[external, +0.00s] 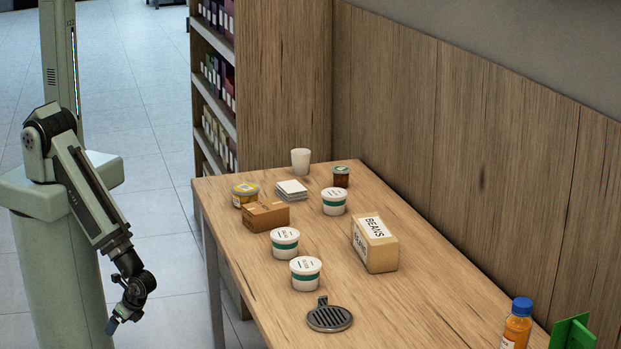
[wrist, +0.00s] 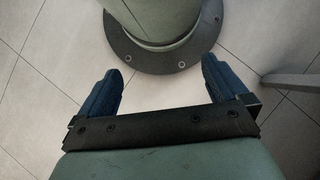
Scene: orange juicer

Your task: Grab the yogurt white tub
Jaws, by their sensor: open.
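Three white tubs with green bands stand upright on the wooden table in the external view: a front one (external: 306,273), one just behind it to the left (external: 285,242), and one farther back (external: 334,201). Their labels are too small to read, so I cannot tell which is yogurt. My gripper (external: 112,326) hangs low, left of the table and apart from every tub. In the wrist view my gripper (wrist: 158,85) has its two blue fingers spread wide with nothing between them, over the floor and my base.
On the table (external: 420,325) stand a beans package (external: 375,245), a brown box (external: 266,216), a yellow tub (external: 245,194), a white cup (external: 300,161), a small brown jar (external: 341,177), a black grate (external: 330,318) and an orange bottle (external: 517,323). A shelf (external: 283,90) stands behind.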

